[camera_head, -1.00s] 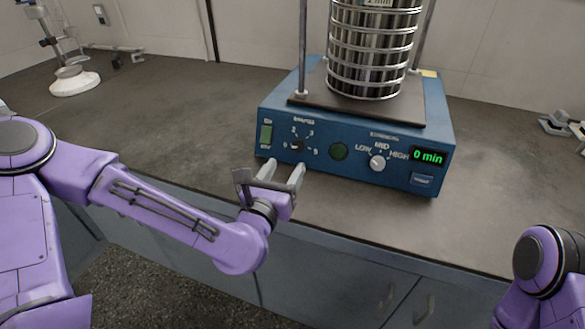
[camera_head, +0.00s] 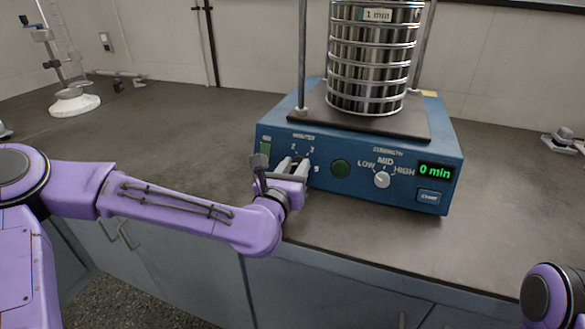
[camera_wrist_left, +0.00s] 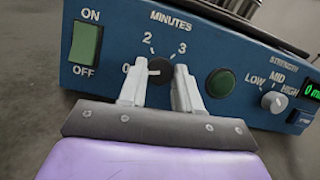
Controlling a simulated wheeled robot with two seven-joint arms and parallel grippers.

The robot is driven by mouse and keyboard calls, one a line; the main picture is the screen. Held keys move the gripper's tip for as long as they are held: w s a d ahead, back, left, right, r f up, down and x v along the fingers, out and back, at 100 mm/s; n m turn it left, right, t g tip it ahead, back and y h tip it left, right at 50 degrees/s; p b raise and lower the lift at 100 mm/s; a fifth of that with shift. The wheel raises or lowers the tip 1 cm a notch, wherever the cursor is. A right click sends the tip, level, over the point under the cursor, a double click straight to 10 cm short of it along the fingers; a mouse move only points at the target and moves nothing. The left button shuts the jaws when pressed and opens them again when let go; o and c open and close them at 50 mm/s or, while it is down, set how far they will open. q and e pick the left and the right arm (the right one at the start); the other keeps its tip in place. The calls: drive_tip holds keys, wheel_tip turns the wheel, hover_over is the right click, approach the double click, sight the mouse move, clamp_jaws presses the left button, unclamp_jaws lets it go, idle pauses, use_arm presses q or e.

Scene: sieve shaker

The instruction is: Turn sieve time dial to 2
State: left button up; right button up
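The blue sieve shaker (camera_head: 360,179) stands on the counter with its control panel facing me, and its display (camera_head: 435,173) reads 0 min. The black minutes dial (camera_wrist_left: 160,70) shows in the left wrist view, with marks 0, 2 and 3 visible around it; its pointer lies roughly toward the 0 side. My left gripper (camera_head: 295,164) is at the panel in front of the dial. In the left wrist view its two fingers (camera_wrist_left: 157,82) stand apart on either side of the dial; I cannot tell whether they touch it. My right gripper is out of view.
A green on/off switch (camera_wrist_left: 85,43) is left of the dial, and a round green button (camera_wrist_left: 220,83) is right of it. The strength knob (camera_head: 382,180) is further right. A sieve stack (camera_head: 372,60) stands on top between rods.

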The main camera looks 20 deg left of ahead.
use_arm(q)
drive_tip(key=shift+c, duration=1)
drive_tip(key=shift+a, duration=0.1)
drive_tip(key=shift+m, duration=0.4)
drive_tip(key=m+h+p, duration=0.1)
drive_tip(key=m, duration=0.2)
drive_tip(key=shift+r+h, duration=0.1)
drive_tip(key=shift+h, duration=0.2)
drive_tip(key=m+h+p, duration=0.1)
drive_tip(key=m, duration=0.2)
drive_tip(key=shift+a+r+m+g, duration=0.1)
drive_tip(key=shift+r+m+g, duration=0.05)
drive_tip(key=shift+m+g, duration=0.25)
drive_tip(key=m+h+p, duration=0.1)
drive_tip(key=m+p, duration=0.1)
drive_tip(key=m, duration=0.1)
drive_tip(key=m+g+h+p, duration=0.1)
drive_tip(key=m+p, duration=0.1)
drive_tip(key=m, duration=0.1)
drive_tip(key=shift+a+r+g, duration=0.1)
drive_tip(key=shift+g, duration=0.2)
drive_tip(key=shift+m+g+p, duration=0.5)
drive_tip(key=shift+m+p, duration=0.6)
drive_tip(key=shift+m, duration=0.4)
drive_tip(key=shift+f, duration=0.2)
